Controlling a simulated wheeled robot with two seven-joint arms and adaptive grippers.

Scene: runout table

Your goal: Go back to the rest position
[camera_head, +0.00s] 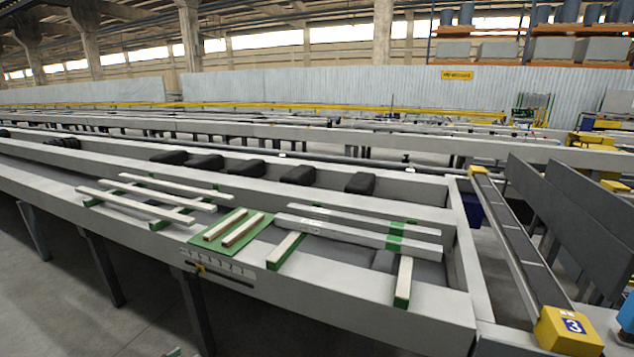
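Neither of my grippers can be made out in the head view, so I cannot see their pose or whether they hold anything. The long grey runout table (330,309) runs across the view in front of me. A green mat (233,238) with two short wooden bars (242,230) lies near its front edge. Several thinner pale bars (140,202) lie to the left across similar supports.
Several black blocks (298,175) sit in the table's rear channel. A yellow block marked 3 (568,331) ends a sloping rail at the right, beside dark grey panels (575,215). A blue object (627,312) is cut off at the right edge. Small pale-green tips at the bottom edge are unclear.

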